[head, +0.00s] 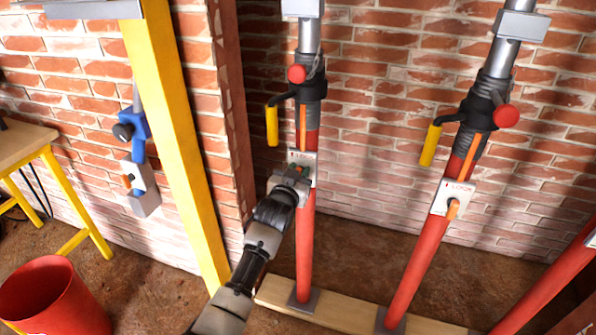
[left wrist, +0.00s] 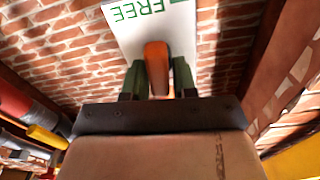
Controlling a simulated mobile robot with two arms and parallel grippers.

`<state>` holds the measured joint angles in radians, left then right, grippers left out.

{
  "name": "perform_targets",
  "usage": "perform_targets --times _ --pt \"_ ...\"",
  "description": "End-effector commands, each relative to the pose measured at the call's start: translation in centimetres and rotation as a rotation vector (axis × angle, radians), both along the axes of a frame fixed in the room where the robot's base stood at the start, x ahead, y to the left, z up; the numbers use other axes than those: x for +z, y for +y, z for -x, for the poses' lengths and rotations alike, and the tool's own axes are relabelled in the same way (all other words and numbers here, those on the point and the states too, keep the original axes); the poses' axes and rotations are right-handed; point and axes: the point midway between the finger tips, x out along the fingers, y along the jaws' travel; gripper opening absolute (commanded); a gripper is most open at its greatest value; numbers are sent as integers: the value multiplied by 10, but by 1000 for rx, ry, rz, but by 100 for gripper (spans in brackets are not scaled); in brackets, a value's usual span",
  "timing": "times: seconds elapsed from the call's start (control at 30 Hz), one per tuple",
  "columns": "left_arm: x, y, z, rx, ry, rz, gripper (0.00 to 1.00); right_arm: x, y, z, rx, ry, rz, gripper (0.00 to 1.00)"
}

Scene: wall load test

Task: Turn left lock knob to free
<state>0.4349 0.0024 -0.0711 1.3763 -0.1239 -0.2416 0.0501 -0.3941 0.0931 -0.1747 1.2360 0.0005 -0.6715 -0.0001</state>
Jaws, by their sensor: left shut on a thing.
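The left lock knob (left wrist: 157,62) is an orange bar on a white plate marked FREE in green, shown upside down in the left wrist view. My left gripper (head: 299,170) is shut on this knob, with a green finger on each side of it. In the head view the plate (head: 308,156) sits on the left red post (head: 306,240), and part of its LOCK marking shows. The gripper hides most of the knob there. My right gripper is not in view.
A second red post (head: 416,265) on the right carries a plate with an orange knob (head: 453,208). Yellow-handled cranks (head: 271,126) and red knobs hang above. A yellow upright (head: 180,130) stands left of my arm. A red bucket (head: 53,297) is lower left.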

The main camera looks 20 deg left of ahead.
Motion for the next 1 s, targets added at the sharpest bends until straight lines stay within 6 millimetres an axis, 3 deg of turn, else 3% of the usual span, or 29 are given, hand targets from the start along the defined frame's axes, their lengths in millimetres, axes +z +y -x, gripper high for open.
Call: perform_targets --times 0.5,1.0 --pt "-1 -6 0 -2 -13 -455 4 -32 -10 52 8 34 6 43" --pt "-7 -10 0 -2 -30 -931 4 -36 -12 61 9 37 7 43"
